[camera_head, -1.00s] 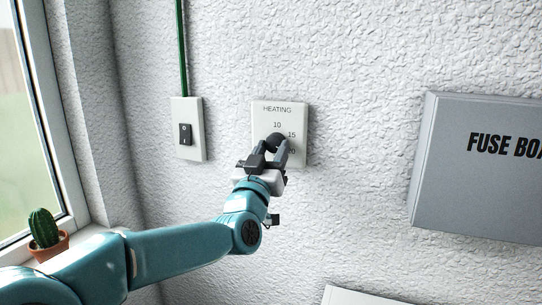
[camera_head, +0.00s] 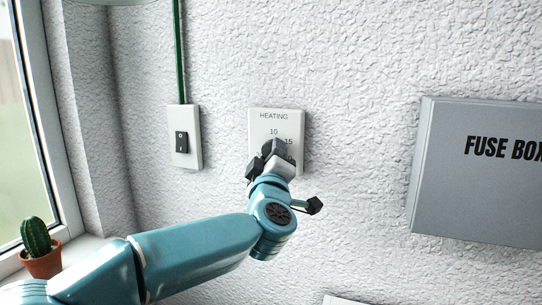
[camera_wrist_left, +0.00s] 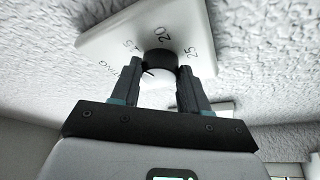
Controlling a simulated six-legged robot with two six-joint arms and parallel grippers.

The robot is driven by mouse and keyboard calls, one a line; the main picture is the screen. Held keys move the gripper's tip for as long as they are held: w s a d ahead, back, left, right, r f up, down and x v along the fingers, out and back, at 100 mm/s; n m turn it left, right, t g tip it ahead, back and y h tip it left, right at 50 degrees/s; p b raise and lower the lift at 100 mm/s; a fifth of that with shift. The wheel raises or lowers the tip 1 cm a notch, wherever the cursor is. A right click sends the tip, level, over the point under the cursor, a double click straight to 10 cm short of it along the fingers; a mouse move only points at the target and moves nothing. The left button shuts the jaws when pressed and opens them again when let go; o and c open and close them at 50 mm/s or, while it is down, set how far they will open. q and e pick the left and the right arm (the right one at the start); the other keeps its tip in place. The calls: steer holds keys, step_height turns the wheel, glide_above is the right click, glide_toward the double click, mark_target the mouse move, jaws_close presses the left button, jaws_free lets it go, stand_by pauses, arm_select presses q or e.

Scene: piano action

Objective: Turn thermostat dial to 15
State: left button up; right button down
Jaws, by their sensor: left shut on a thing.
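The white thermostat plate (camera_head: 290,117), headed HEATING, is on the wall in the head view, with 10 and 15 readable. My left gripper (camera_head: 274,150) is in front of its lower half and covers most of the dial there. In the left wrist view the dark round dial (camera_wrist_left: 160,60) stands out from the plate (camera_wrist_left: 112,45), near the printed 15, 20 and 25. The two fingers of my left gripper (camera_wrist_left: 163,78) are on either side of the dial, shut on it. I cannot tell which number the dial points to. My right gripper is not in view.
A black rocker switch (camera_head: 181,142) on a white plate is left of the thermostat, below a green conduit (camera_head: 179,55). A grey fuse box (camera_head: 470,190) is at the right. A potted cactus (camera_head: 37,240) is by the window. The wall between thermostat and fuse box is bare.

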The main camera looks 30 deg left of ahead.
arm_select(q)
steer(key=shift+r+n, duration=0.1)
steer(key=shift+n, duration=0.6)
steer(key=o, duration=1.1)
steer(key=shift+c, duration=0.2)
steer(key=b+v, duration=0.2)
steer(key=v, duration=1.4)
steer(key=shift+d+r, duration=0.2)
steer(key=shift+d, duration=0.05)
steer(key=shift+s, duration=0.2)
